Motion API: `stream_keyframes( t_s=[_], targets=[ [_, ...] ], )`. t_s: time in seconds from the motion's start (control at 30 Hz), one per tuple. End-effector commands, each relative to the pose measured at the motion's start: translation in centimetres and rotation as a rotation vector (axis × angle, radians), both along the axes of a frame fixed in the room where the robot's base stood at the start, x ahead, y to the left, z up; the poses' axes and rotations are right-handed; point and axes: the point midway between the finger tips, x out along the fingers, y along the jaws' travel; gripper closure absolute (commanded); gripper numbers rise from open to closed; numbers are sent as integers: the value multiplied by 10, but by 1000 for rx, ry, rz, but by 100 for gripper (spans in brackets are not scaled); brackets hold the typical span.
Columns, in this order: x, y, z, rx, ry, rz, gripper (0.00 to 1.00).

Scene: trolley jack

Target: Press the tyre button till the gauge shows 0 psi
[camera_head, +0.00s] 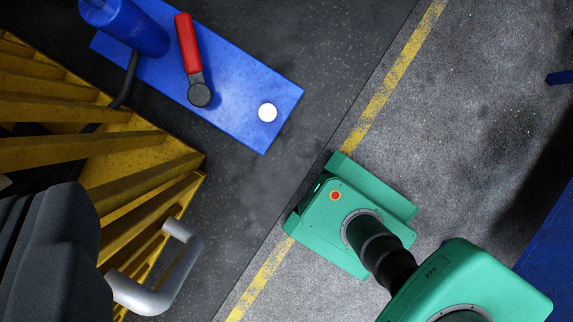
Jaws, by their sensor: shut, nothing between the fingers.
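A white round button (267,112) sits near the right end of a blue panel (230,110) at the top left. I cannot tell from its look whether it is the tyre button. My gripper (182,275) is at the lower left, with a dark grey body and pale grey fingers that form a closed loop. It is shut and empty. In the picture it lies below and left of the white button, clearly apart from it. No gauge face or psi reading shows.
A red-handled lever (188,45) and a blue cylinder (130,22) are on the blue panel. A yellow slatted structure (85,140) fills the left side. The dark floor right of the panel is clear, up to a worn yellow line (395,70). A blue surface (550,245) is at the right edge.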

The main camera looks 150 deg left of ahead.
Motion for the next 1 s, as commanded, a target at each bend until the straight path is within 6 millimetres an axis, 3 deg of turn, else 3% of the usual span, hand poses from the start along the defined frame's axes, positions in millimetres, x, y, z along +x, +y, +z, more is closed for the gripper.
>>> stream_keyframes(
  t_s=[0.27, 0.6, 0.8, 1.0],
  targets=[
    [9, -33, -72, 148, 212, -244, 100],
    [1, -63, -149, 279, 445, -543, 100],
    [-6, -71, -173, 312, 523, -645, 100],
    [-7, -73, -179, 320, 540, -671, 100]
  ],
)
